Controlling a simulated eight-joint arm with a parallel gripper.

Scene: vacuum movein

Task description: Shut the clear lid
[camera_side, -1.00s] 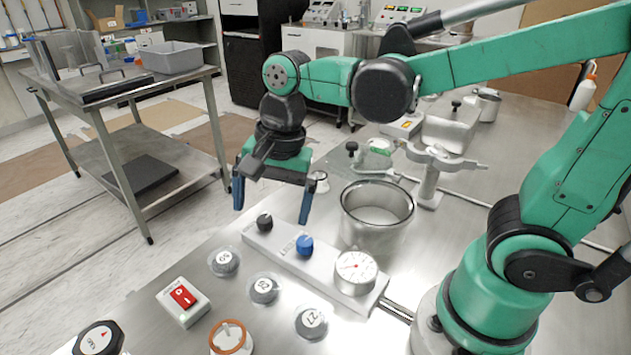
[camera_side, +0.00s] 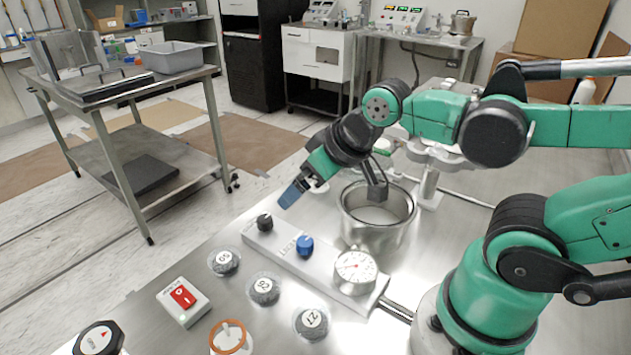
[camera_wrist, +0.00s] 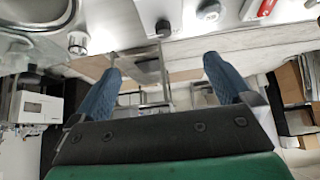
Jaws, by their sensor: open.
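The metal pot (camera_side: 375,234) stands on the steel bench behind the gauge, with its mouth uncovered toward the side camera. I cannot make out the clear lid now; my arm covers the area behind the pot where a clear plate with a black knob showed earlier. My gripper (camera_side: 293,193) is left of the pot, above the bench edge, tilted with its blue fingers pointing down and left. In the wrist view my gripper (camera_wrist: 163,65) has its two blue fingers wide apart with nothing between them. Part of the pot (camera_wrist: 35,22) shows at the top left there.
A control strip with a black knob (camera_side: 265,222), a blue knob (camera_side: 305,246) and a gauge (camera_side: 355,266) lies in front of the pot. Several dark-topped numbered jars (camera_side: 264,288) and a red switch box (camera_side: 183,300) stand nearer. A steel cart (camera_side: 110,90) stands across the floor.

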